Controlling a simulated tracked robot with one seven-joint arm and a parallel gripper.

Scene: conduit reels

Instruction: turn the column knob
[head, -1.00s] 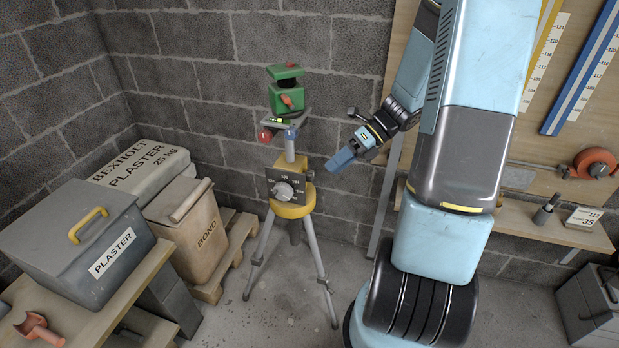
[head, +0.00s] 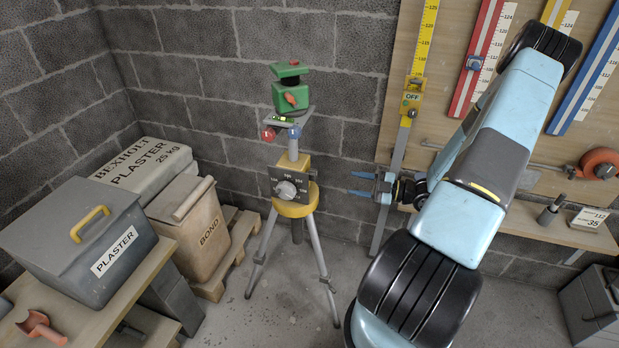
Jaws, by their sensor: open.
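The column knob (head: 285,190) is a pale round knob on a dark dial plate (head: 306,181) with white numbers. The plate is fixed to the yellow head (head: 297,208) of a grey tripod. Above it the column carries a red and a blue knob, a small level vial and a green instrument (head: 287,97). My gripper (head: 352,183) is right of the dial plate, its blue fingers pointing left toward it. It is open and empty, apart from the knob. The fingers look roughly level with the knob in the picture; the depth between them is hard to judge.
A yellow upright measuring staff (head: 422,50) with an OFF block (head: 412,97) stands behind my wrist. A shelf (head: 520,222) is at right. Floor between tripod and my base is clear.

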